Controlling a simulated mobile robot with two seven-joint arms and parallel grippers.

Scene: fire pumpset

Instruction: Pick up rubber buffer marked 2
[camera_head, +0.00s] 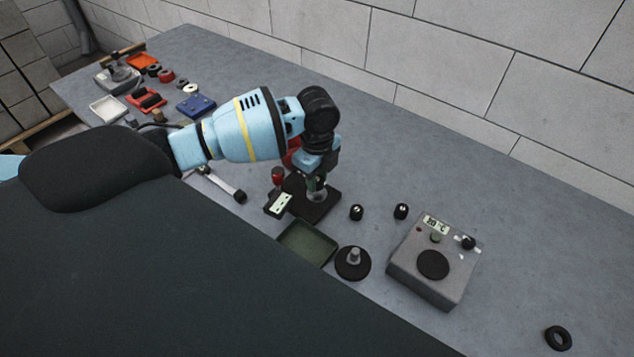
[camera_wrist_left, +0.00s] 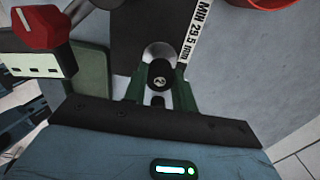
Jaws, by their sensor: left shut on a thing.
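A black rubber buffer marked 2 (camera_wrist_left: 158,75) shows between the green fingers of my left gripper (camera_wrist_left: 158,98) in the left wrist view. The gripper is shut on it. A silver round part (camera_wrist_left: 158,50) of the gauge stand shows just behind the buffer; I cannot tell if they touch. In the head view my left gripper (camera_head: 317,184) points down over the black base (camera_head: 318,211) of the gauge stand, and the buffer is hidden there. Two other small black buffers (camera_head: 356,212) (camera_head: 401,211) stand on the table to the right. My right gripper is not in view.
A grey heater box with a temperature display (camera_head: 433,262) stands on the right. A green tray (camera_head: 306,243) and a black disc with a peg (camera_head: 352,262) lie near the front. A red-capped part (camera_head: 278,178) is close left of the gripper. A black ring (camera_head: 558,337) lies far right.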

